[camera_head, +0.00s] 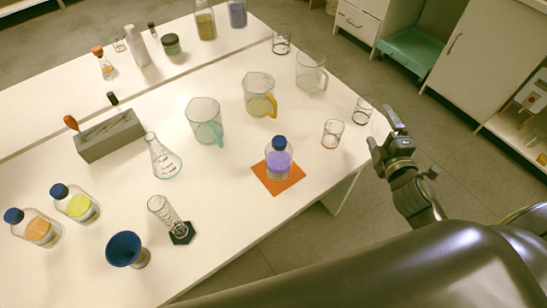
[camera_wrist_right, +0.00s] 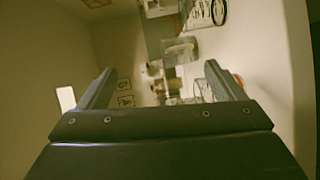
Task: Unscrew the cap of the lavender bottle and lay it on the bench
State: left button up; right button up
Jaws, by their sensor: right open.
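The lavender bottle (camera_head: 279,165) stands upright on an orange mat (camera_head: 297,184) near the right part of the bench (camera_head: 240,215). It is clear with purple liquid. Its dark blue cap (camera_head: 279,142) is on its neck. My right gripper (camera_head: 384,136) is beyond the bench's right edge, to the right of the bottle and apart from it. It is open and empty; its two spread fingers also show in the right wrist view (camera_wrist_right: 160,82). The bottle cannot be made out in that view. My left gripper is not in view.
Small beakers (camera_head: 332,134) and (camera_head: 362,111) stand between the bottle and my right gripper. Jugs (camera_head: 204,122) and (camera_head: 259,96) stand behind the bottle. A flask (camera_head: 162,158), cylinder (camera_head: 165,213) and blue funnel (camera_head: 124,249) are left. Bare bench lies in front of the mat.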

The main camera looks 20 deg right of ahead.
jog(key=w+a+r+n+t+y, duration=0.2)
jog(key=a+r+n+y, duration=0.5)
jog(key=n, duration=0.5)
jog(key=n+g+y+p, duration=0.3)
jog(key=n+g+y, duration=0.75)
jog(key=n, duration=1.15)
send_near(282, 153)
jog(key=w+a+f+g+h, duration=0.2)
jog(key=w+a, duration=0.2)
jog(key=w, duration=0.1)
jog(key=shift+a+f+p, duration=0.25)
jog(key=shift+a+p, duration=0.05)
jog(key=shift+a, duration=0.4)
jog(key=p+x, duration=0.1)
jog(key=x, duration=0.2)
jog(key=shift+w+a, duration=0.1)
jog(key=shift+w+a+f+g, duration=0.15)
jog(key=shift+a+f+g, duration=0.1)
jog(key=shift+a+f, duration=0.1)
jog(key=c, duration=1.5)
pick_arm(q)
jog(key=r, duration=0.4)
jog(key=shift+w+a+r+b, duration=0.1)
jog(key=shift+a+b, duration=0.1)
jog(key=shift+b, duration=0.1)
pick_arm(e)
jog(key=shift+o, duration=0.2)
notch_tip(282, 153, up, 10)
jog(key=shift+r, duration=0.1)
